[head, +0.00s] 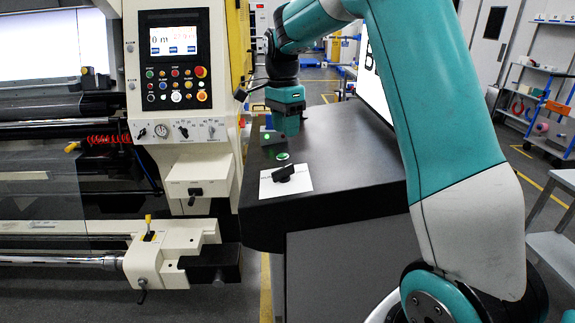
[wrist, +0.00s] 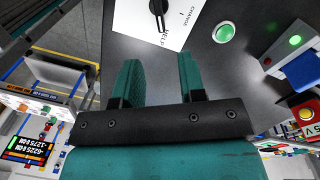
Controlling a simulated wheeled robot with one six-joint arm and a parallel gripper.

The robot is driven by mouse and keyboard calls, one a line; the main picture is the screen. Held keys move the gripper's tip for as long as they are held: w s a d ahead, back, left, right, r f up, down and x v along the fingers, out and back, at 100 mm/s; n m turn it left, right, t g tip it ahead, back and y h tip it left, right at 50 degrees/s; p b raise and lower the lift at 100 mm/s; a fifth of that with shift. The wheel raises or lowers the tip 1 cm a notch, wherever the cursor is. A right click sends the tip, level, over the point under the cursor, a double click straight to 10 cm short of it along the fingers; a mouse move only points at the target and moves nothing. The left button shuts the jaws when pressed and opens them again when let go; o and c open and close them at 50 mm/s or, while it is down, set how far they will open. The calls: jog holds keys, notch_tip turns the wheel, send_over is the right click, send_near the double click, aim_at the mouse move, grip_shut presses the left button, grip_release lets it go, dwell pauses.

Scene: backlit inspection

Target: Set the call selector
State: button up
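The call selector is a black knob (head: 284,173) on a white plate (head: 300,184) at the near left of the dark table. In the wrist view the knob (wrist: 157,8) is cut by the top edge, and the plate (wrist: 190,25) carries the words HELP and CHANGE. The knob's lower end, with a white line, lies close to HELP. My gripper (head: 287,130) is above the table, behind the selector and apart from it. In the wrist view its two teal fingers (wrist: 158,65) stand apart with nothing between them.
A green button (head: 282,156) sits just behind the plate; a small box with a lit green lamp (head: 267,136) stands farther back. A machine with a control panel (head: 178,70) stands left of the table (head: 350,160).

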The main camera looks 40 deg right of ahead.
aim_at(287, 166)
jog(key=f, duration=0.3)
jog(key=f+p, duration=0.1)
jog(key=f, duration=0.3)
jog(key=s+f+p, duration=0.1)
jog(key=f, duration=0.3)
jog(key=shift+f, duration=0.2)
grip_shut()
